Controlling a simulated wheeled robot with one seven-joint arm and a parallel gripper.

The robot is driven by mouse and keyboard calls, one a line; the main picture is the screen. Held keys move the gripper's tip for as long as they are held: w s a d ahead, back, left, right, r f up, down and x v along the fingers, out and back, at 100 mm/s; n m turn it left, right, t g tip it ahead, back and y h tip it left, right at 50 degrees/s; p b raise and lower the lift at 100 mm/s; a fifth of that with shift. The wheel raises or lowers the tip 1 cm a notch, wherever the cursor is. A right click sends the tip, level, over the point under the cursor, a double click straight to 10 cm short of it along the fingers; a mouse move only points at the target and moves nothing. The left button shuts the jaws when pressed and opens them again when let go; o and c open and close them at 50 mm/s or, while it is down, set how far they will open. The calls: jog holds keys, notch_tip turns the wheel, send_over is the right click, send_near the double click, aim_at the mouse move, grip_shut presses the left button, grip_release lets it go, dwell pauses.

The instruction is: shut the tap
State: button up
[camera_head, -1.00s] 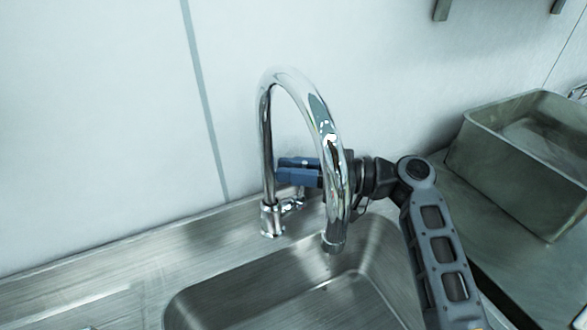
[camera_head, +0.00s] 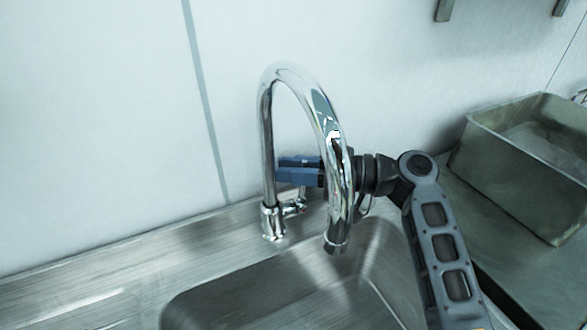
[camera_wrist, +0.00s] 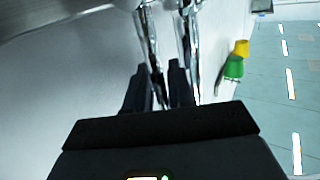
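The chrome tap (camera_head: 267,150) has a tall curved spout that ends over the sink. Its short side lever (camera_head: 302,192) rises from the right of the base, with its upper part hidden by my gripper. My gripper (camera_head: 290,171) has blue fingers pointing left, behind the spout and just above the tap base. In the wrist view, the dark fingers (camera_wrist: 160,78) stand a little apart with shiny chrome showing between and beyond them. I cannot tell whether they press on the lever. No water shows under the spout mouth.
The steel sink basin (camera_head: 215,297) lies below the spout. A grey metal container (camera_head: 510,180) stands on the counter at right. The pale wall (camera_head: 100,110) is close behind the tap. The wrist view shows green (camera_wrist: 233,68) and yellow (camera_wrist: 241,48) objects at right.

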jog(key=s+d+b, duration=0.1)
jog(key=d+b, duration=0.1)
jog(key=d, duration=0.5)
jog(key=shift+s+d+r, duration=0.15)
jog(key=shift+s+d, duration=0.1)
jog(key=shift+d, duration=0.05)
